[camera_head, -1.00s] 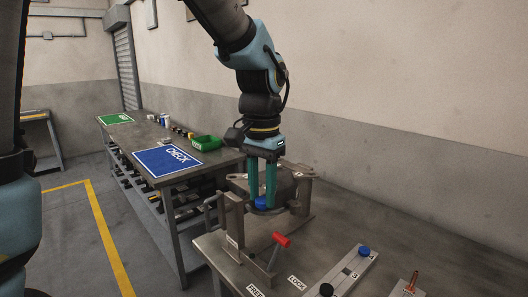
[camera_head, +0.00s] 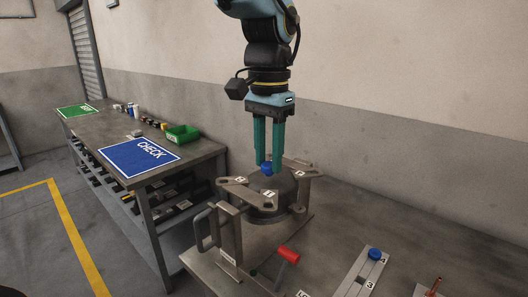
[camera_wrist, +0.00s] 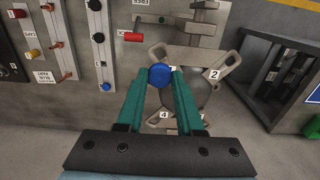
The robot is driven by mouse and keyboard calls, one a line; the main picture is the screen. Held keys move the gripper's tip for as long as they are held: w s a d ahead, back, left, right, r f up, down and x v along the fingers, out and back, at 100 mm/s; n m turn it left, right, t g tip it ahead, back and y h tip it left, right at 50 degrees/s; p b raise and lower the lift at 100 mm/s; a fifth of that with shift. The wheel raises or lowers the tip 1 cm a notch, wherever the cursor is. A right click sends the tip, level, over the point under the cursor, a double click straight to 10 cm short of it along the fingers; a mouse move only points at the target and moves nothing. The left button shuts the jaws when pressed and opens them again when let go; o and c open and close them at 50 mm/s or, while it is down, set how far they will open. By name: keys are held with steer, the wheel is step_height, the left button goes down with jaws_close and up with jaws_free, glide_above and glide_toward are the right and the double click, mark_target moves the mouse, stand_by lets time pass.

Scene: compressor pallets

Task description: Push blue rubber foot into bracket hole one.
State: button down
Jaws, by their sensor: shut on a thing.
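My gripper (camera_head: 268,166) is shut on a blue rubber foot (camera_wrist: 160,74), held between the teal fingertips. In the head view the foot (camera_head: 266,169) shows against the top of the dark round compressor (camera_head: 268,189). Metal bracket arms with numbered labels spread around the compressor. In the wrist view the foot lies over the bracket (camera_wrist: 157,55), beside a label that it partly hides; the label 2 (camera_wrist: 213,74) is clear to the right. The hole under the foot is hidden, and I cannot tell whether the foot touches the bracket.
A clamp with a red handle (camera_head: 288,254) stands in front of the compressor. A numbered strip (camera_head: 357,277) at the right carries another blue foot (camera_head: 375,254). A side bench holds a blue CHECK mat (camera_head: 140,158) and a green bin (camera_head: 182,134).

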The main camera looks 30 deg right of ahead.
stand_by(0.3)
step_height(320, 180, down, 6)
steer(key=b, duration=0.3)
steer(key=shift+r+p, duration=0.15)
steer(key=shift+p, duration=0.2)
stand_by(2.0)
steer(key=shift+f+b, duration=0.7)
steer(key=shift+f, duration=0.45)
steer(key=shift+c, duration=2.3)
jaws_free()
steer(key=shift+r, duration=0.1)
